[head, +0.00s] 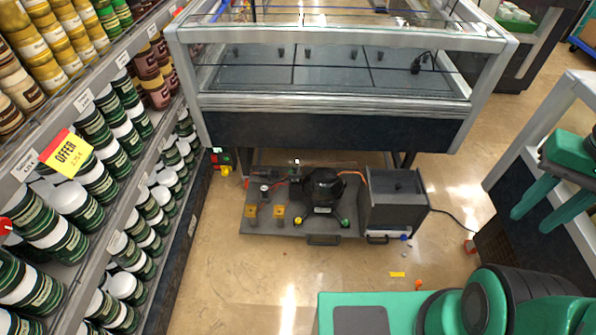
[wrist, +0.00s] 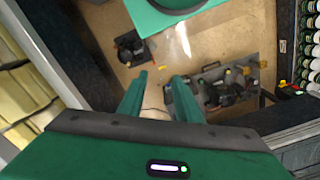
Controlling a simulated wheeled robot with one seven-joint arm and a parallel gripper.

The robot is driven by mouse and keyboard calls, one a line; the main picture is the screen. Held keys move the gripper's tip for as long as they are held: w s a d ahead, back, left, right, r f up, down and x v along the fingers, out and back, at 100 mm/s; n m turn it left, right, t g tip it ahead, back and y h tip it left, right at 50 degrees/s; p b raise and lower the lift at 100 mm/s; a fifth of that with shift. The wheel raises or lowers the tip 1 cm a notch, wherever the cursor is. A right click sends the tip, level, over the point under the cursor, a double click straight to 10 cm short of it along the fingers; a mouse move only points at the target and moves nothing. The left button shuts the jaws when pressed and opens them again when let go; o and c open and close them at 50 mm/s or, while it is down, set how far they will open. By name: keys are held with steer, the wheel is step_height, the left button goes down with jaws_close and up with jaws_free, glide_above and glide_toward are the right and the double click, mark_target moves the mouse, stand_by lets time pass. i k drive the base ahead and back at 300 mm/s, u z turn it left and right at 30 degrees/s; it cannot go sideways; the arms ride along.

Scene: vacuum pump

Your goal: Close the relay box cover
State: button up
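A grey box (head: 393,212) with a dark top stands at the right end of the pump tray, beside the black pump (head: 322,190). I cannot tell for sure whether it is the relay box, or how its cover sits. The pump also shows in the wrist view (wrist: 222,94), and the grey box there is partly hidden by a finger. My gripper (head: 545,218) is raised at the right of the head view, well apart from the tray. Its two green fingers are spread with nothing between them, as the wrist view (wrist: 160,84) also shows.
A glass-sided display case (head: 340,125) stands over the tray's back. Shelves of jars (head: 110,190) line the left. A dark box (wrist: 132,48) stands on the floor near my gripper. A yellow piece (head: 397,274) and small bits lie on otherwise open floor before the tray.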

mark_target(296, 174)
steer(key=k, duration=1.55)
steer(key=u, duration=0.8)
steer(key=i, duration=1.7)
steer(key=z, duration=0.3)
steer(key=i, duration=0.95)
